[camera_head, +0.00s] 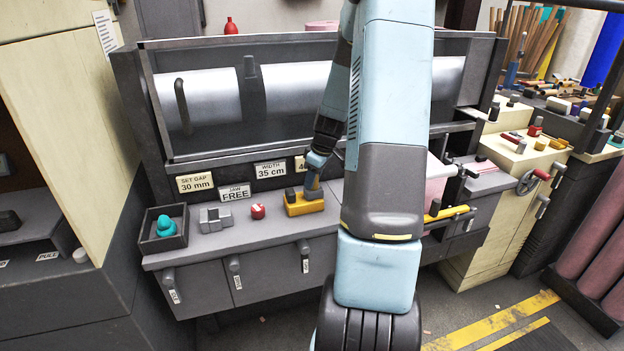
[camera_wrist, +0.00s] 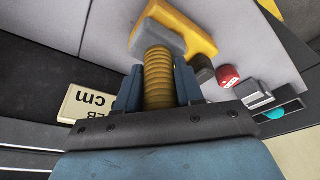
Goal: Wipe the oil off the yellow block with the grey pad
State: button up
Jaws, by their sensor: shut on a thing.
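The yellow block (camera_head: 304,208) sits on the grey bench ledge, with a dark knob at its left end. The block also shows at the top of the wrist view (camera_wrist: 196,40). In the head view my gripper (camera_head: 313,178) points down at the block's top. The oil cannot be made out.
Left of the block on the ledge are a red knob (camera_head: 257,211), a grey metal piece (camera_head: 215,220) and a dark tray (camera_head: 146,240) with a teal object (camera_head: 166,226). A sign panel (camera_head: 270,170) stands behind. My arm hides the ledge to the right.

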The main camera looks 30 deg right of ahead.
jog(key=shift+w+a+f, duration=0.1)
jog(key=shift+w+a, duration=0.05)
jog(key=shift+a, duration=0.45)
jog(key=shift+w+a, duration=0.15)
jog(key=shift+a, duration=0.4)
jog(key=shift+d, duration=0.2)
jog(key=shift+s, duration=0.1)
jog(key=shift+r, duration=0.8)
